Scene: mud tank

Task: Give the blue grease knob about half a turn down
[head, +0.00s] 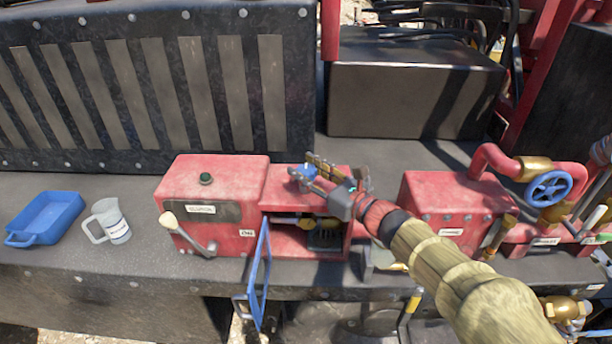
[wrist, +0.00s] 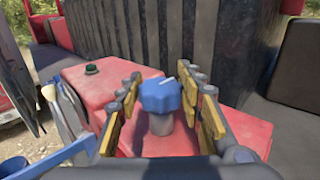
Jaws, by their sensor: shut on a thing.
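The blue grease knob (wrist: 160,95) stands on a grey stem on top of the red box in the wrist view. It has a scalloped edge and a pale mark on its top, toward the far right. In the head view only a bit of blue shows between the fingers of my gripper (head: 312,170). My gripper (wrist: 162,98) has its yellow-padded fingers on both sides of the knob and is shut on it. The red box (head: 262,185) has its blue door (head: 260,275) hanging open at the front.
A blue tray (head: 48,215) and a white jug (head: 108,222) stand on the bench at the left. A white-knobbed lever (head: 178,225) sticks out from the red box. A second red box (head: 450,205) and a blue valve wheel (head: 547,189) are to the right.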

